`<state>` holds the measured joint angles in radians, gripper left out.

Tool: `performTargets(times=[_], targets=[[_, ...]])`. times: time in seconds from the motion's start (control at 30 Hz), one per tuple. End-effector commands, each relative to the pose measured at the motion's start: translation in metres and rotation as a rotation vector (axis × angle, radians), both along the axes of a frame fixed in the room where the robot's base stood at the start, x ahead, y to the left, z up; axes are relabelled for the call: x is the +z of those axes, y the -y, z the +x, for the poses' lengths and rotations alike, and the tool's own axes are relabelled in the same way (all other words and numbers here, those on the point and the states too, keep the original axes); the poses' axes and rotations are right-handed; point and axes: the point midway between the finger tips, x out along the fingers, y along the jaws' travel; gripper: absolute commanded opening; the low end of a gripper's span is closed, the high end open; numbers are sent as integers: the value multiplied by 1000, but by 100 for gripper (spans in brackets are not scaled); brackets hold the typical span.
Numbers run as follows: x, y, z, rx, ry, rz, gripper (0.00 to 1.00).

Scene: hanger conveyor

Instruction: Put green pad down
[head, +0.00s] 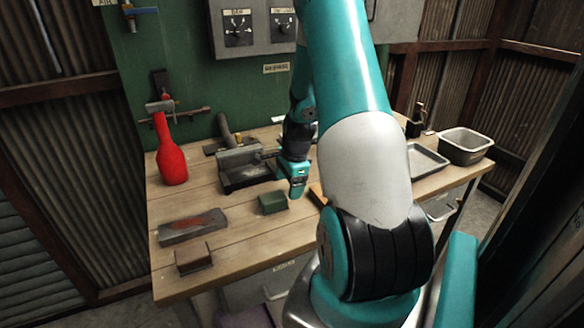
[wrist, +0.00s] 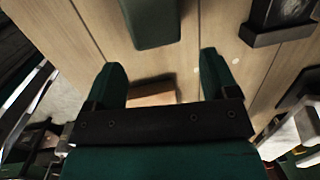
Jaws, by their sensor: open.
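The green pad (head: 273,203) is a small dark green block resting on the wooden workbench (head: 240,240), near the middle. In the wrist view the pad (wrist: 152,22) lies at the top, ahead of the fingertips and cut off by the frame edge. My gripper (head: 297,192) is just right of the pad in the head view. In the wrist view my gripper (wrist: 161,62) has its two green fingers wide apart, with nothing between the tips. The pad is apart from the fingers.
A dark vise-like tool (head: 247,170) stands behind the pad, and a red bottle (head: 171,158) at the back left. A grey stone with a red patch (head: 192,226) and a brown block (head: 193,259) lie front left. A grey bin (head: 465,146) stands far right.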

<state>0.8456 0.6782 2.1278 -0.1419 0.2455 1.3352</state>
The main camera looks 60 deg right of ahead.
Motion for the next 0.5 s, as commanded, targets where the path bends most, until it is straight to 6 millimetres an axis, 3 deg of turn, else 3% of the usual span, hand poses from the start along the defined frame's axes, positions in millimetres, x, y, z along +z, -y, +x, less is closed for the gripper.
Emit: performTargets(times=[0.3, 0.5], targets=[[65, 2, -10, 0, 5, -4, 80], [85, 3, -14, 0, 3, -2, 80]])
